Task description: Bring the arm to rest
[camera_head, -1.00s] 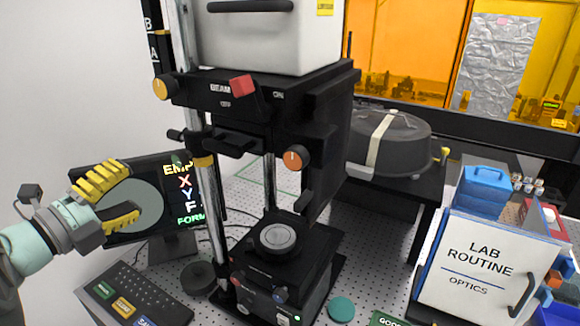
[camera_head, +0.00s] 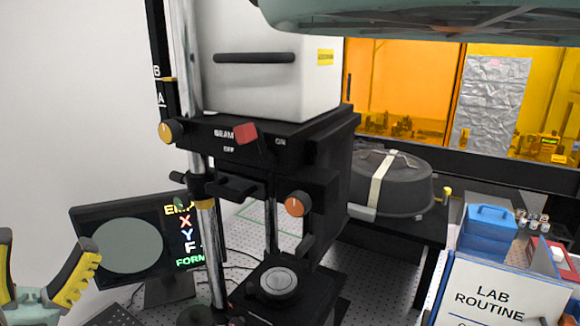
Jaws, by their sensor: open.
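My gripper (camera_head: 45,268) is at the lower left edge of the head view, with its two yellow-padded fingers spread apart and pointing up. It is open and nothing shows between the fingers. The interferometer (camera_head: 262,140) is a black column unit with a white housing on top, a red beam lever and an orange knob. A round grey disc (camera_head: 278,281) sits on its lower stage. Part of my own body covers the top right of the view.
A dark domed case (camera_head: 405,188) with a pale strap sits on a black side table. The keyboard (camera_head: 112,316) is mostly out of view. Orange windows line the back.

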